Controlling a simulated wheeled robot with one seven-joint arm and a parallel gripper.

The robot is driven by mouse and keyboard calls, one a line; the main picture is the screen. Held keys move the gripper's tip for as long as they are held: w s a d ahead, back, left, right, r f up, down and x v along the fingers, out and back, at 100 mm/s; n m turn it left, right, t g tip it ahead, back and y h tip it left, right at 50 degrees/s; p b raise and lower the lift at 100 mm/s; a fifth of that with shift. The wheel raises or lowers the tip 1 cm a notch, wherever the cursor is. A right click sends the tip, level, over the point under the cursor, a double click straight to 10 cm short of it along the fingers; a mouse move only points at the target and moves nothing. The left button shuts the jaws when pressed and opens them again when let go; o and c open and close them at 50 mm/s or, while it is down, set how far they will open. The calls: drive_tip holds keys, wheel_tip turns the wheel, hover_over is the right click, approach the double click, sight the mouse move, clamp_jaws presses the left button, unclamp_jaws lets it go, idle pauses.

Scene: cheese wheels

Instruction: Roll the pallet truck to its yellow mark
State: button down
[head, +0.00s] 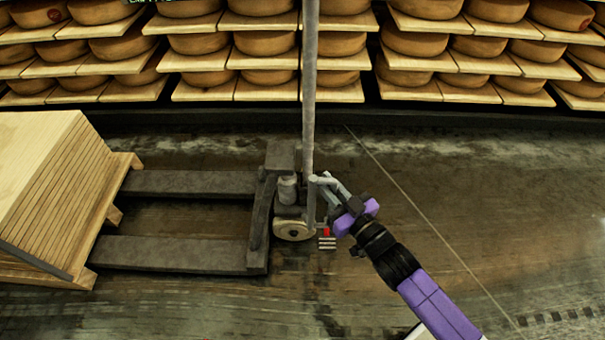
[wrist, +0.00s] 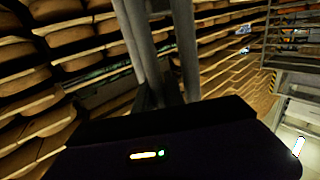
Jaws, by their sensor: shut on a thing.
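The grey pallet truck (head: 190,183) stands on the floor left of centre, with its two forks pointing left. Its fork tips reach the wooden pallet, and I cannot tell how far under it they go. A tall grey handle post (head: 309,100) rises from the truck at centre. My gripper (head: 338,198) is shut on the truck's handle low beside the post, at the truck's right end. Grey handle bars (wrist: 160,50) stand close before the dark gripper body in the wrist view. I see no yellow mark in either view.
A pallet stacked with pale boards (head: 45,190) stands at the left. Shelves of cheese wheels (head: 265,44) line the back. The wet floor (head: 480,180) to the right is clear, with a thin line and a dark dashed strip (head: 555,317) on it.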

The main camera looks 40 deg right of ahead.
drive_tip(key=s+d, duration=0.1)
drive_tip(key=s+d+p, duration=0.1)
drive_tip(key=d, duration=0.1)
drive_tip(key=shift+d+r, duration=0.1)
drive_tip(key=shift+d, duration=0.05)
drive_tip(key=c, duration=1.7)
unclamp_jaws()
drive_tip(key=shift+s, duration=0.1)
drive_tip(key=s+p, duration=0.1)
drive_tip(key=s, duration=0.6)
drive_tip(key=shift+s+a, duration=0.25)
drive_tip(key=shift+s, duration=0.1)
